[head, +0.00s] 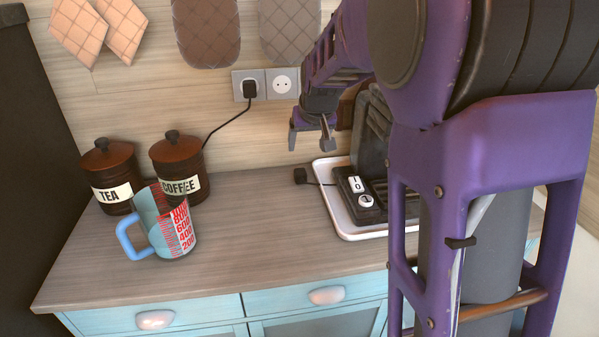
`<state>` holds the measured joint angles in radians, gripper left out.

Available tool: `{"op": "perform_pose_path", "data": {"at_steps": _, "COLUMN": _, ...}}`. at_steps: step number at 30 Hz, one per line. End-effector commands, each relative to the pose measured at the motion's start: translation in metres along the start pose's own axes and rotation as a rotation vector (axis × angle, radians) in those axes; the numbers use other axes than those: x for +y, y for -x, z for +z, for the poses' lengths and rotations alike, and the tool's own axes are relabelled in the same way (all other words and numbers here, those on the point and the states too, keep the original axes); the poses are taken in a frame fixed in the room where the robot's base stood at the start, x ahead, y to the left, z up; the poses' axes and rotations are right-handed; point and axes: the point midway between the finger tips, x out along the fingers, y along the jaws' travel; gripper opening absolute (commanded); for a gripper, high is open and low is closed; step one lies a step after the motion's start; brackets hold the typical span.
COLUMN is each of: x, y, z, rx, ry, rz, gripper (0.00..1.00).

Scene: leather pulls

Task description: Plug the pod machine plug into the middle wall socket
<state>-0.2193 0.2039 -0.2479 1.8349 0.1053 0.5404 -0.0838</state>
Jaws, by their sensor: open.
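A small black plug (300,176) lies on the counter at the left edge of the white tray, its cord running to the dark pod machine (361,209). The machine stands on the tray, its right part hidden behind my arm. On the wall, the left socket (238,97) has another black plug in it. The white socket beside it (282,82) is empty; anything further right is hidden by my arm. My gripper (312,146) is open and empty, fingers pointing down, above and a little right of the loose plug and apart from it.
The white tray (340,223) sits on the wooden counter (255,229). Brown tea (107,173) and coffee (175,155) canisters stand at the left, with a blue-handled measuring jug (165,224) before them. A cord (222,126) runs from the plugged socket behind the canisters. The counter's middle is clear.

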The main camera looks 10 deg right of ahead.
Motion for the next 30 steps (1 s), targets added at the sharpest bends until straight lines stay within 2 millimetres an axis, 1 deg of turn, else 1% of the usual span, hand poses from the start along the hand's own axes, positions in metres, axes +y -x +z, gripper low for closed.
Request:
{"op": "perform_pose_path", "data": {"at_steps": 5, "x": 0.0, "y": 0.0, "z": 0.0, "rx": 0.0, "ry": 0.0, "rz": 0.0, "gripper": 0.78}}
{"op": "perform_pose_path", "data": {"at_steps": 8, "x": 0.0, "y": -0.004, "z": 0.0, "rx": -0.001, "ry": 0.0, "rz": 0.0, "gripper": 0.78}}
{"op": "perform_pose_path", "data": {"at_steps": 11, "x": 0.0, "y": -0.018, "z": 0.001, "rx": -0.002, "ry": 0.0, "rz": 0.001, "gripper": 0.78}}
{"op": "perform_pose_path", "data": {"at_steps": 18, "x": 0.0, "y": -0.07, "z": 0.002, "rx": -0.004, "ry": 0.0, "rz": 0.001, "gripper": 0.78}}
{"op": "perform_pose_path", "data": {"at_steps": 21, "x": 0.0, "y": -0.091, "z": 0.001, "rx": -0.002, "ry": 0.0, "rz": 0.0, "gripper": 0.78}}
{"op": "perform_pose_path", "data": {"at_steps": 24, "x": 0.0, "y": -0.107, "z": 0.001, "rx": -0.002, "ry": -0.001, "rz": 0.0, "gripper": 0.78}}
{"op": "perform_pose_path", "data": {"at_steps": 27, "x": 0.0, "y": -0.117, "z": 0.0, "rx": 0.0, "ry": 0.0, "rz": 0.0, "gripper": 0.78}}
{"op": "perform_pose_path", "data": {"at_steps": 30, "x": 0.0, "y": -0.122, "z": -0.001, "rx": 0.001, "ry": 0.0, "rz": 0.0, "gripper": 0.78}}
